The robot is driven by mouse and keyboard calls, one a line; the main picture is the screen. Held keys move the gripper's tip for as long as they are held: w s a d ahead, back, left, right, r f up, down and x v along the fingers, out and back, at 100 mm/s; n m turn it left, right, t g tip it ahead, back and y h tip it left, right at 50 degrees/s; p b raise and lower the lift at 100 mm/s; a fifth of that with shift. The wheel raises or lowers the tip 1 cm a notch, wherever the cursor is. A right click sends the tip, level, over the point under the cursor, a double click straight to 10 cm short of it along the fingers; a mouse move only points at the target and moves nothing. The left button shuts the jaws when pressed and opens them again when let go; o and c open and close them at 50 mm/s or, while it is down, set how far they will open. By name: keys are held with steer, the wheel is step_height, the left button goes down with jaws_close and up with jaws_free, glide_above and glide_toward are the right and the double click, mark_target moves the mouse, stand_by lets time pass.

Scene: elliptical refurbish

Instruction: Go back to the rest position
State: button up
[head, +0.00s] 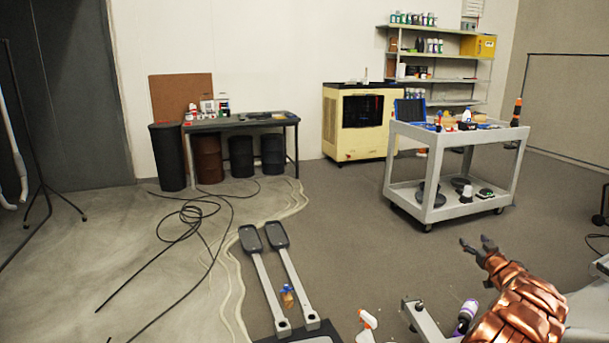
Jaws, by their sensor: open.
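My gripper (478,247) is at the lower right of the head view, at the end of my copper-coloured arm. Its dark fingers are apart, with nothing between them. It is in the air, in front of the grey cart and to the right of the elliptical's pedals (264,236). The lower parts of the elliptical are cut off by the bottom edge of the view.
A grey cart (458,133) with tools stands at the right. A white spray bottle (368,319) and a purple bottle (466,315) are near the bottom edge. Black cables (190,215) lie on the left floor. A workbench (243,122) and a shelf (450,55) stand behind.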

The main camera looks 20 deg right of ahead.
steer(key=w+a+r+m+g+p, duration=0.1)
steer(key=w+a+r, duration=0.2)
steer(key=a+r, duration=0.15)
steer(key=w+a+r+m+p, duration=0.1)
steer(key=w+a+r+p, duration=0.15)
steer(key=r, duration=0.35)
steer(key=a+r+g+y+p, duration=0.15)
steer(key=a+r, duration=0.25)
steer(key=a, duration=0.6)
steer(key=a+r+g+h+p, duration=0.15)
steer(key=a+r, duration=0.25)
steer(key=a, duration=0.5)
steer(key=s+a+r+n+g+y+p, duration=0.1)
steer(key=s+a+r+g+y+p, duration=0.1)
steer(key=s+a, duration=0.5)
steer(key=s+a+r+g+y+p, duration=0.1)
steer(key=s+a+r+g+p, duration=0.3)
steer(key=a, duration=0.6)
steer(key=s+a+n+g+y+p, duration=0.1)
steer(key=s+a, duration=0.5)
steer(key=s, duration=0.8)
steer(key=s+a+n+g+p, duration=0.1)
steer(key=s+a+g+p, duration=0.2)
steer(key=s+a, duration=0.4)
steer(key=s+a+g+y+p, duration=0.1)
steer(key=s+a+g, duration=0.3)
steer(key=s, duration=1.7)
steer(key=shift+s+a+n+y+p, duration=0.15)
steer(key=shift+a+n+y+p, duration=0.35)
steer(key=shift+a, duration=0.75)
